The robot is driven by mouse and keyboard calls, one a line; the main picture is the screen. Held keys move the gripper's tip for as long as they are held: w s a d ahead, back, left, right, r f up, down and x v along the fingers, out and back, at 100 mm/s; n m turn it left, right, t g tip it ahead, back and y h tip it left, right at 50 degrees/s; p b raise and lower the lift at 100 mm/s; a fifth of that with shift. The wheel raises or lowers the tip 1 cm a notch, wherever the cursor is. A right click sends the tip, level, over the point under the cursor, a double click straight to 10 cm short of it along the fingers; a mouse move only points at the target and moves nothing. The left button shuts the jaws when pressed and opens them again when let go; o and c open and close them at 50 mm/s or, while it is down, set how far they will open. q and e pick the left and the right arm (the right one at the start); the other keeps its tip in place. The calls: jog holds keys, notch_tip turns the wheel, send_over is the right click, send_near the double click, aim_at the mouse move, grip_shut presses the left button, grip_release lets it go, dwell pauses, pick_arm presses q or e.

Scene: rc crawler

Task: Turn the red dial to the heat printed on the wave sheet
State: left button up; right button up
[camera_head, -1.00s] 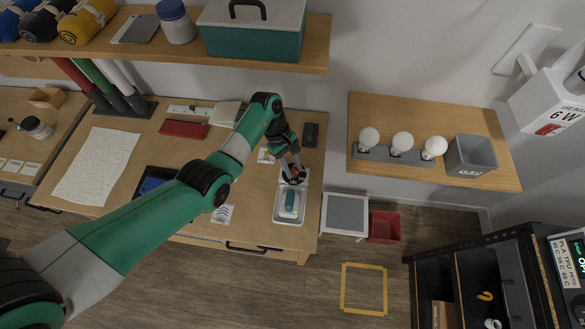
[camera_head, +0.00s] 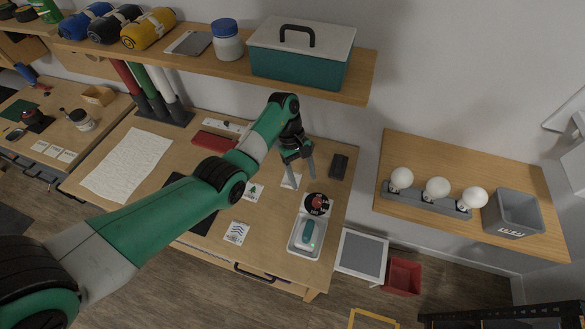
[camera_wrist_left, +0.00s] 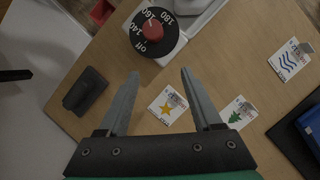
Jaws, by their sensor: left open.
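The red dial (camera_head: 317,204) sits on a black numbered disc at the wall-side end of a pale tray. In the left wrist view the red knob (camera_wrist_left: 154,29) shows with "off", 140, 160 and 180 around it; which mark it points to is unclear. The wave sheet (camera_head: 237,232) lies flat on the table, left of the tray; it also shows in the left wrist view (camera_wrist_left: 290,60), its print too small to read. My left gripper (camera_head: 302,183) is open and empty above the table, just wallward of the dial and apart from it. My right gripper is not in view.
A teal device (camera_head: 308,231) lies in the tray. A star card (camera_head: 291,181) and a tree card (camera_head: 254,190) lie nearby. A dark block (camera_head: 339,166) lies right of the gripper. The shelf with a teal toolbox (camera_head: 300,62) overhangs the back.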

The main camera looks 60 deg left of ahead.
pick_arm(q)
jog(key=a+b, duration=0.1)
jog(key=a, duration=0.1)
jog(key=a+b, duration=0.2)
jog(key=a, duration=0.1)
jog(key=shift+s+a+f, duration=0.2)
jog(key=shift+s+a, duration=0.05)
jog(key=shift+a, duration=0.05)
jog(key=shift+s+a+r, duration=0.1)
jog(key=shift+a+r, duration=0.1)
jog(key=shift+a, duration=0.3)
